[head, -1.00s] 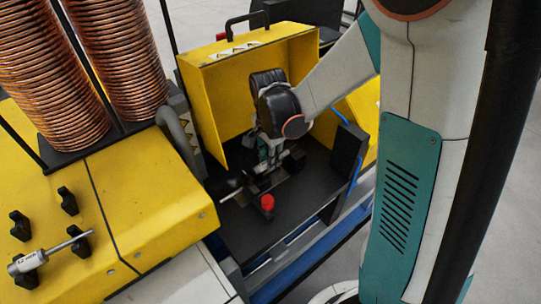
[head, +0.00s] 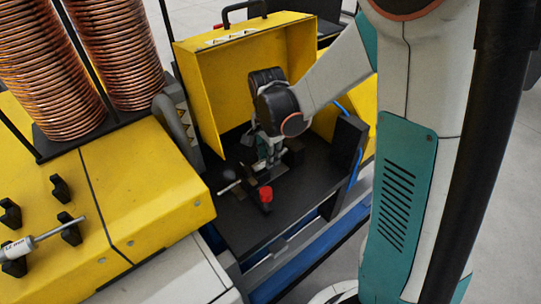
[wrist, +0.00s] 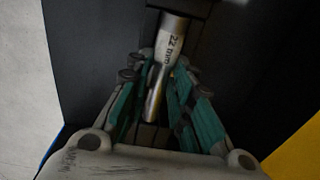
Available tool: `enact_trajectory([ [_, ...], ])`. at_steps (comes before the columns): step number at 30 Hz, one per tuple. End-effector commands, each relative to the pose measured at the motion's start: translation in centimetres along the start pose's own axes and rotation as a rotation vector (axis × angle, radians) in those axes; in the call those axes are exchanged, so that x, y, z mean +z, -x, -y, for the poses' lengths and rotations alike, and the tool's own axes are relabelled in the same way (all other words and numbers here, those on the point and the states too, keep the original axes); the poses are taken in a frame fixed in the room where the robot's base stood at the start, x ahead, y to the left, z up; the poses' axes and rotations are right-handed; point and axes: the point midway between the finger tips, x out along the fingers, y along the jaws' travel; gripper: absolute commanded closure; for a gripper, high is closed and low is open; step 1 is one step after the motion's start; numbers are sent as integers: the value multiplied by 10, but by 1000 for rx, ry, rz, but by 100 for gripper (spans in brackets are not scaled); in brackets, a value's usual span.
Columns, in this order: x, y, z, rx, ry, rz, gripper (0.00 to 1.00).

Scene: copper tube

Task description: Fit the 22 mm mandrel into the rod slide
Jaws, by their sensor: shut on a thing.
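The 22 mm mandrel (wrist: 168,48) is a silver cylinder with "22 mm" printed on its wide part and a thinner shiny shank towards my palm. My gripper (wrist: 162,72) is shut on it, with a teal-lined finger on either side. The mandrel's wide end is close to a dark block (wrist: 190,6) at the top of the wrist view, perhaps the rod slide; I cannot tell whether they touch. In the head view my gripper (head: 268,163) points down inside the yellow-hooded machine, low over its dark bed. There my wrist and fingers hide the mandrel and the slide.
A red knob (head: 265,194) stands just in front of my gripper. The yellow hood (head: 225,85) walls it at the back and left, and a dark upright panel (head: 347,145) stands to the right. Another labelled mandrel (head: 42,236) lies on black holders at left, near copper coils (head: 60,70).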

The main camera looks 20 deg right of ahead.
Motion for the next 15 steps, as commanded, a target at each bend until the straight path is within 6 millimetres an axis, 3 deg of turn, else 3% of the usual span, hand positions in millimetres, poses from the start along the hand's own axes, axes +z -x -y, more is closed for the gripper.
enact_trajectory([
  [1, 2, -15, -8, 12, 2, 0, 100],
  [3, 2, -15, -8, 12, 3, 0, 100],
  [4, 2, -15, -8, 13, 3, -1, 77],
  [7, 2, -16, -8, 12, 3, -1, 55],
  [15, 2, -12, -8, 9, 2, 0, 55],
])
